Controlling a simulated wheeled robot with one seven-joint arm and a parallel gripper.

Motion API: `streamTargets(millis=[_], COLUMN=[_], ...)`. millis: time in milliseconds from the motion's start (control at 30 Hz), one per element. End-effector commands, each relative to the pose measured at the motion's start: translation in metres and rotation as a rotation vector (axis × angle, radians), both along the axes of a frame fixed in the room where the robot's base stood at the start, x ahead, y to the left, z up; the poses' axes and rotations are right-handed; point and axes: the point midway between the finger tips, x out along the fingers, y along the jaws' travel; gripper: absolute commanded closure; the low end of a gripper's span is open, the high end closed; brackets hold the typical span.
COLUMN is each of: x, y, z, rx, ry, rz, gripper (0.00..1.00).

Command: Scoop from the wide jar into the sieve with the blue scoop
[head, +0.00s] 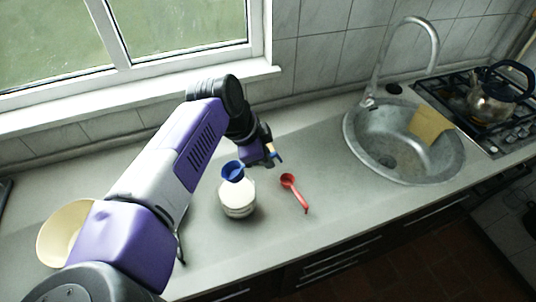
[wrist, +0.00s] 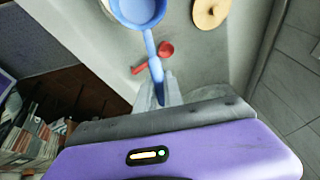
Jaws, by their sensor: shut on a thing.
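The blue scoop's bowl (head: 233,171) is over the back rim of the wide jar (head: 239,200), which looks white inside and stands on the counter. I cannot tell whether the scoop touches the jar. In the wrist view the scoop bowl (wrist: 138,10) looks empty, and its handle runs down into my gripper (wrist: 160,92). My gripper (head: 273,157) is shut on that handle, behind and right of the jar in the head view. A cream bowl (head: 55,235) at the left is partly hidden by my arm. I cannot make out a sieve.
A red scoop (head: 289,180) lies on the counter right of the jar. A round wooden lid (wrist: 210,12) shows in the wrist view. Counter between red scoop and sink is clear.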

Motion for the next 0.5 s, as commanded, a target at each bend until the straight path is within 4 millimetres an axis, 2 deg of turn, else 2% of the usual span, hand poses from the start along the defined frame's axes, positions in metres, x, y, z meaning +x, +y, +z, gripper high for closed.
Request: streamTargets(millis=[100, 500], x=[0.000, 0.000], y=[0.002, 0.007], z=[-0.008, -0.017], rx=[-0.043, -0.151], ry=[0.000, -0.004], rz=[0.002, 0.001], gripper=[1.00, 1.00])
